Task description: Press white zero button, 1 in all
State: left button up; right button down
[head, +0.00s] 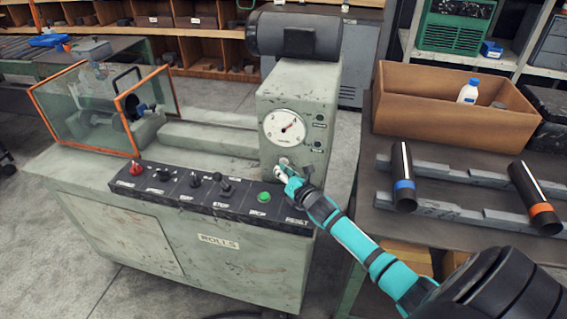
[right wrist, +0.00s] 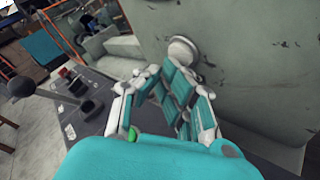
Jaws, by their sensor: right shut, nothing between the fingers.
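The white zero button (right wrist: 183,48) is a round knob on the grey upright housing of the machine. In the head view it sits below the dial gauge (head: 284,128) and is partly covered by my right gripper (head: 286,170). My right gripper (right wrist: 165,70) is shut and empty, with its fingertips right at the lower edge of the button. I cannot tell whether they touch it. My left gripper is not in view.
The sloped black panel (head: 207,193) below carries a red knob (head: 136,169), several black levers and a green button (head: 264,197). A table at right holds a wooden box (head: 440,110) and two dark pipes, one blue-banded (head: 401,170), one orange-banded (head: 530,190).

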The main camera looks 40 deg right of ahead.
aim_at(276, 200)
jog(key=shift+w+d, duration=0.3)
jog(key=shift+d, duration=0.05)
dwell(0.4)
jog(key=shift+s+a, duration=0.1)
dwell(0.3)
jog(key=shift+s+a, duration=0.5)
jog(key=shift+a, duration=0.05)
jog(key=shift+s+a+p, duration=0.3)
jog(key=shift+a+p, duration=0.1)
jog(key=shift+p, duration=0.15)
jog(key=shift+s+a+p, duration=0.6)
jog(key=shift+s+a, duration=0.7)
jog(key=shift+a, duration=0.2)
